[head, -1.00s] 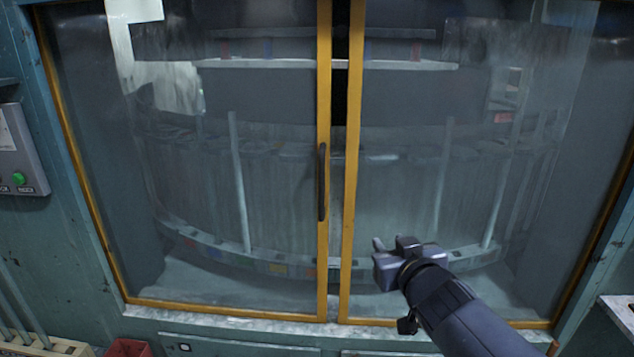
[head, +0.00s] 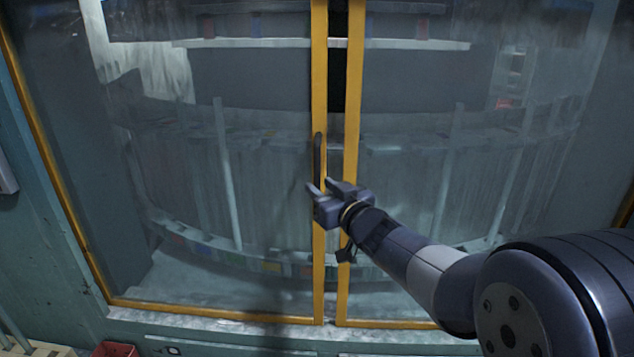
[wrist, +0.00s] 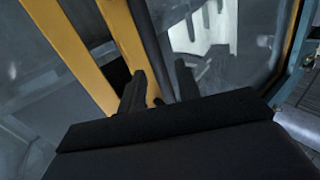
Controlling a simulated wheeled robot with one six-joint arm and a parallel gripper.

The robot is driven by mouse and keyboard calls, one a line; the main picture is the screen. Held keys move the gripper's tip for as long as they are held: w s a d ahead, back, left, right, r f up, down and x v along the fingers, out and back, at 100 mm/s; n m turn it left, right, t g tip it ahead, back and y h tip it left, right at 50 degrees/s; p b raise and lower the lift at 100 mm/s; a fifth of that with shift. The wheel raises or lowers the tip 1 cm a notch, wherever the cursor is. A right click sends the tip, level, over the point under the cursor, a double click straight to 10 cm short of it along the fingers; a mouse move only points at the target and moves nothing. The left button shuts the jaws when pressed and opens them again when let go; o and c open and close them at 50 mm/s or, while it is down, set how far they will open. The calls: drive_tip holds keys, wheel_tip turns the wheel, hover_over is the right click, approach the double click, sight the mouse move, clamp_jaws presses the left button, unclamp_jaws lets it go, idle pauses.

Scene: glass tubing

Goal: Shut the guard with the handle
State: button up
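The guard is a pair of glass panels in yellow frames. The left panel (head: 319,60) carries a dark vertical handle (head: 317,150) on its inner edge. A narrow dark gap separates it from the right panel (head: 353,80). My gripper (head: 327,187) is at the handle's lower part in the head view and hides its lower end. In the wrist view, my gripper's fingers (wrist: 160,88) are apart.
Behind the glass is a curved rack (head: 270,267) with upright rods. A red bin (head: 115,349) stands at the lower left, below the guard's bottom sill (head: 200,322). A grey box (head: 6,175) is on the left wall. The space before the left panel is clear.

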drive_tip(key=shift+x, duration=1.3)
clamp_jaws()
